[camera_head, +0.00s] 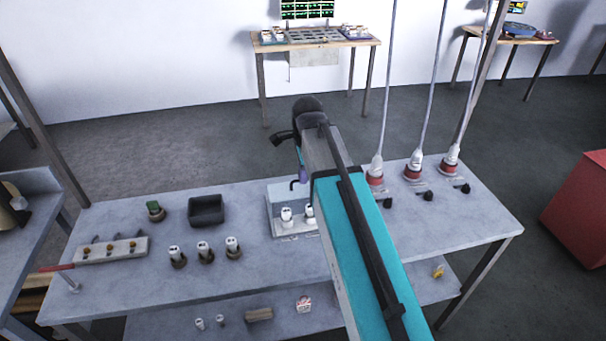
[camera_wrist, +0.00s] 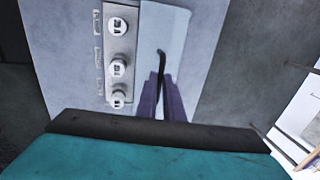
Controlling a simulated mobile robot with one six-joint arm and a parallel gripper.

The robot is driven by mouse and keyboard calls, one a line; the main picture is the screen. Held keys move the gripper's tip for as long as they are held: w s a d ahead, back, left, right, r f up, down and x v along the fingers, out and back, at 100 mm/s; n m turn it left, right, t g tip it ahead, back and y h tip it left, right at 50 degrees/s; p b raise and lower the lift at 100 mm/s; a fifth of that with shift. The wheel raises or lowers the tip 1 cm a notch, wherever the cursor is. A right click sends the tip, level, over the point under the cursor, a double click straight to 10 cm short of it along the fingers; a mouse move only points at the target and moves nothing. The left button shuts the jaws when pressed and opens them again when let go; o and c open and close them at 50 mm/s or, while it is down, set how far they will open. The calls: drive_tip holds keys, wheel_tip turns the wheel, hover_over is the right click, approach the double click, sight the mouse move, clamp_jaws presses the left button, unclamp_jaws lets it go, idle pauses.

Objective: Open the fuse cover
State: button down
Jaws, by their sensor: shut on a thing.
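The fuse cover (camera_head: 281,192) is a pale, see-through panel at the back of the fuse block (camera_head: 278,229) on the grey bench. White fuses (camera_head: 286,214) in the block show uncovered in front of it. In the wrist view the cover (camera_wrist: 175,28) lies beside the row of round white fuses (camera_wrist: 117,68). A dark bent handle (camera_wrist: 161,62) stands on the cover. My gripper (camera_head: 302,173) has purple fingers, seen also in the wrist view (camera_wrist: 161,98), shut around the handle. My arm hides the right part of the block. The cover's exact tilt is unclear.
Red-and-white hanging connectors (camera_head: 413,171) are at right. Bare bench lies between bin and block.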

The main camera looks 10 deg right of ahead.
idle(0.4)
drive_tip(key=shift+w, duration=1.7)
drive_tip(key=c, duration=1.9)
unclamp_jaws()
drive_tip(key=shift+r, duration=0.1)
wheel_tip(320, 180, up, 13)
drive_tip(key=s+b, duration=0.2)
drive_tip(key=b, duration=0.1)
drive_tip(key=shift+s+r, duration=0.2)
drive_tip(key=shift+s, duration=0.15)
